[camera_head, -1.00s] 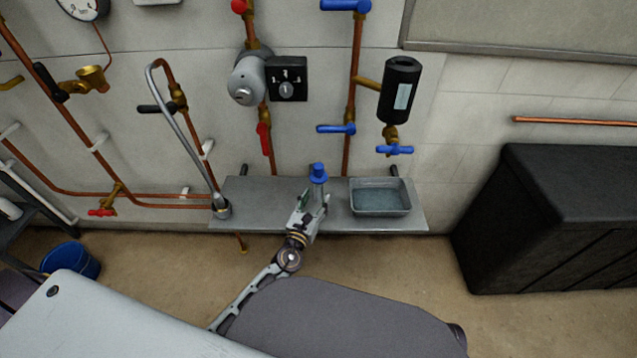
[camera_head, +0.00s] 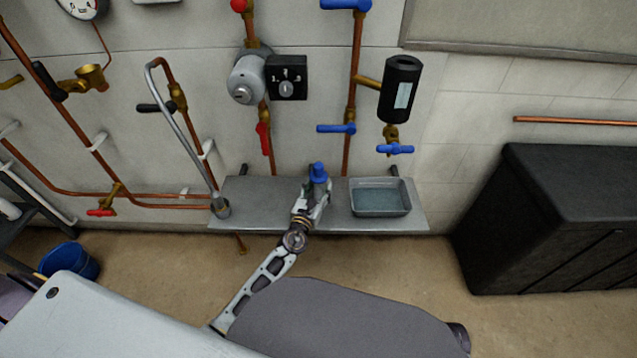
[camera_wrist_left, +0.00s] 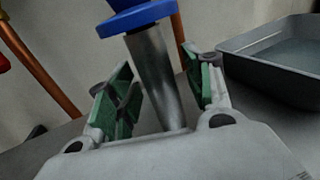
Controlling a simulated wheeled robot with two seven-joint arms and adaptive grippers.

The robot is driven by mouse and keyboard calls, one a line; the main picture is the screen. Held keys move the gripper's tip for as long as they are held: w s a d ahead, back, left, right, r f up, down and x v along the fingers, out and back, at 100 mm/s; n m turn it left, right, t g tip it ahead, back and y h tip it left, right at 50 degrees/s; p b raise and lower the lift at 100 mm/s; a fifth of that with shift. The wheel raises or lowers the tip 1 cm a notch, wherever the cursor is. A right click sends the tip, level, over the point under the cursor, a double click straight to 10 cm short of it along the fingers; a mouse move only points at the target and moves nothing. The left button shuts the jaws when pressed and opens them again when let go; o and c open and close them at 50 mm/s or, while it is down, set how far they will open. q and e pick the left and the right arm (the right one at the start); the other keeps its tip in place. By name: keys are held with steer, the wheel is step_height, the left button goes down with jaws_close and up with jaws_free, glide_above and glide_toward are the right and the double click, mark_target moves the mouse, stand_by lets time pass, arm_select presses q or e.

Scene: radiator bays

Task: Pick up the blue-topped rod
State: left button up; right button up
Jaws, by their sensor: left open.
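The blue-topped rod (camera_head: 318,172) stands upright on the grey metal shelf, with its blue cap showing above my left gripper in the head view. In the left wrist view its grey metal shaft (camera_wrist_left: 157,75) rises between the green-padded fingers, under the wide blue collar. My left gripper (camera_head: 316,192) is open around the shaft, with a finger on each side. In the wrist view my left gripper (camera_wrist_left: 160,92) shows a gap between the shaft and the right pad; the left pad is close to the shaft. The rod's lower end is hidden. My right gripper is out of view.
The grey shelf (camera_head: 265,192) holds a shallow grey tray (camera_head: 380,212) to the right of the rod and a curved metal pipe's foot (camera_head: 221,207) at the left. Copper pipes and blue-handled valves (camera_head: 394,149) are on the wall above. A black cabinet (camera_head: 540,215) stands right.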

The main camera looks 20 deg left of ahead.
mark_target(317, 170)
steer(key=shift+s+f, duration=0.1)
arm_select(q)
jaws_close()
stand_by(0.4)
steer(key=shift+r, duration=0.2)
steer(key=shift+r+p, duration=0.3)
steer(key=shift+p, duration=0.05)
steer(key=shift+r, duration=0.25)
step_height(317, 170, up, 4)
steer(key=p, duration=0.3)
steer(key=shift+r, duration=0.1)
step_height(317, 170, up, 3)
steer(key=p, duration=0.3)
steer(key=shift+r, duration=0.2)
steer(key=shift+r+p, duration=0.35)
steer(key=shift+r, duration=0.15)
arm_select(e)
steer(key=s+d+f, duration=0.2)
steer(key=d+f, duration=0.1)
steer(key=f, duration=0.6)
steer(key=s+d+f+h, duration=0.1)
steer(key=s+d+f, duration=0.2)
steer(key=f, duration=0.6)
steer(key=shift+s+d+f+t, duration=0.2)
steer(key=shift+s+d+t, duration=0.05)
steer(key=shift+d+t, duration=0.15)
